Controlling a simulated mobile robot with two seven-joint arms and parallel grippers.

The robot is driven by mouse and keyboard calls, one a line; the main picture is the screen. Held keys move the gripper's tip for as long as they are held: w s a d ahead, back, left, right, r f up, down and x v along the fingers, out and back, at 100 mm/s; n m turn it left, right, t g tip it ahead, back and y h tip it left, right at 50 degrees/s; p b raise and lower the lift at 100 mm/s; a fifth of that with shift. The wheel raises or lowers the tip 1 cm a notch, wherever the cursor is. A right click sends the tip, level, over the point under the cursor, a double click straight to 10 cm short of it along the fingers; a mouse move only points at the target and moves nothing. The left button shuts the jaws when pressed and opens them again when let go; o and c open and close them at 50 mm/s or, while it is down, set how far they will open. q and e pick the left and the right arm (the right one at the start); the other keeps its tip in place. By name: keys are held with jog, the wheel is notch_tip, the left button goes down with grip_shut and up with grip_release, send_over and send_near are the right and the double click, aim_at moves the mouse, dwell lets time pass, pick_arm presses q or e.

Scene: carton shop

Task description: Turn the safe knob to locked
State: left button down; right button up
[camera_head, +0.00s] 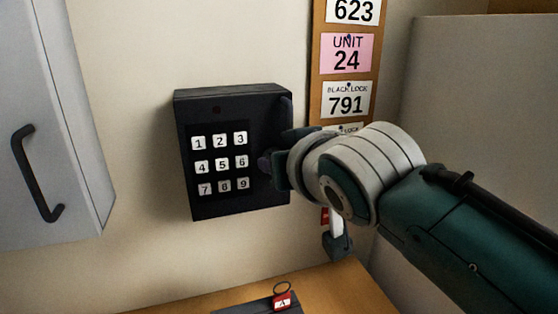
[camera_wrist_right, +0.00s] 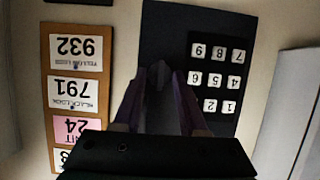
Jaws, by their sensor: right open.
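The black safe (camera_head: 213,150) with a white number keypad (camera_head: 220,163) is on the wall in the head view. It also shows upside down in the right wrist view (camera_wrist_right: 215,25). A small dark knob (camera_wrist_right: 160,74) shows on its face beside the keypad, between the fingertips of my right gripper (camera_wrist_right: 159,85). The gripper is open, with one finger on each side of the knob; I cannot tell whether either touches it. In the head view my right gripper (camera_head: 281,161) is at the safe's right side and mostly hides the knob. My left gripper is not in view.
A board with number cards (camera_head: 346,54) hangs right of the safe, close to my right wrist. A grey cabinet with a black handle (camera_head: 37,175) stands at left. Below, a wooden surface (camera_head: 345,290) holds a red key tag (camera_head: 283,302).

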jog(key=shift+s, duration=0.1)
jog(key=v, duration=0.9)
jog(key=shift+s+r, duration=0.25)
jog(key=shift+s, duration=0.05)
jog(key=shift+d, duration=0.1)
jog(key=s+d+f+m+g+h, duration=0.1)
jog(key=s+d+f+g, duration=0.3)
jog(key=s, duration=0.5)
jog(key=s+d+f+g+h, duration=0.2)
jog(key=s+d+f, duration=0.35)
jog(key=s, duration=0.35)
jog(key=s+d+f+m+g+h, duration=0.1)
jog(key=s+d+f+g, duration=0.25)
jog(key=s+d, duration=0.35)
notch_tip(320, 180, up, 23)
jog(key=a+p, duration=0.1)
jog(key=p, duration=2.2)
jog(key=shift+s+a+f, duration=0.15)
jog(key=shift+s+a, duration=0.15)
jog(key=shift+s, duration=0.1)
